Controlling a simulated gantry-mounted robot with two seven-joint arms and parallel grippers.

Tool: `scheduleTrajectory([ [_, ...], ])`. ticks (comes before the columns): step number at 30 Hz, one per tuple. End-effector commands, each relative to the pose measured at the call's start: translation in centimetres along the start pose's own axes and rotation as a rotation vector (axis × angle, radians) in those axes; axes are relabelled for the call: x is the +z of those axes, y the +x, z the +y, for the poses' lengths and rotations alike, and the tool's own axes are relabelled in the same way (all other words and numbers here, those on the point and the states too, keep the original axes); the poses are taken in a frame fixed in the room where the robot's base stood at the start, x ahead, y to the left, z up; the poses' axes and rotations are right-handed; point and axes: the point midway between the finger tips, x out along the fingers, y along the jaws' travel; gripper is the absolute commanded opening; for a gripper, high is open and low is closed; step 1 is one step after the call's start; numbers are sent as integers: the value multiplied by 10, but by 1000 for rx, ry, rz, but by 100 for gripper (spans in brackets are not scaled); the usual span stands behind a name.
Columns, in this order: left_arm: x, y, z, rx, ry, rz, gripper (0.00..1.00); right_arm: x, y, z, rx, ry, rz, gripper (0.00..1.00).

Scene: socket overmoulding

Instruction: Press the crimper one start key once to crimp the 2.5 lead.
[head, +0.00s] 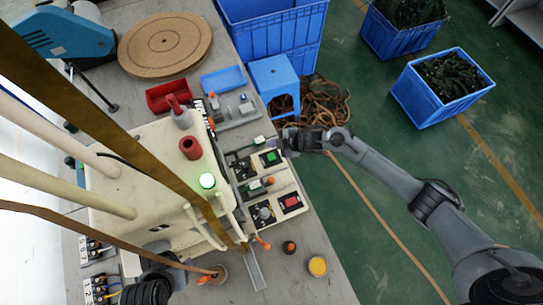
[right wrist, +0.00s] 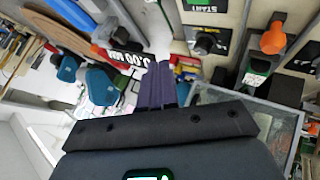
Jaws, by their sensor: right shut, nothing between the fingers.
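The green start key (head: 271,157) sits on a pale control panel (head: 246,172) at the middle of the head view. In the right wrist view a key plate marked START (right wrist: 205,6) is cut off by the top edge. My right gripper (head: 275,143) is shut and empty, close beside the green key, at its upper edge in the head view. Its closed fingers (right wrist: 160,75) point up in the wrist view, left of the START plate. I cannot tell whether they touch anything. My left arm shows at the lower left of the head view; its fingers cannot be made out. The 2.5 lead cannot be identified.
A red key (head: 290,202) sits on the lower panel. An orange knob (right wrist: 272,38) stands near the keys. A blue stool (head: 273,75) stands behind the right gripper.

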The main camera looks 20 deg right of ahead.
Motion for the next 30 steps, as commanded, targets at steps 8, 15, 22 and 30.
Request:
scheduleTrajectory([
  [8, 8, 26, 1, 1, -1, 0, 61, 15, 21, -16, 0, 0, 0, 0],
  [15, 17, 53, 3, 3, -4, 0, 61, 30, 42, -31, 0, 0, 0, 0],
  [22, 21, 66, 3, 3, -4, -1, 61, 40, 55, -40, 0, 1, 0, 0],
  [30, 22, 68, 3, 3, -4, -1, 61, 42, 58, -42, 0, 0, 0, 0],
])
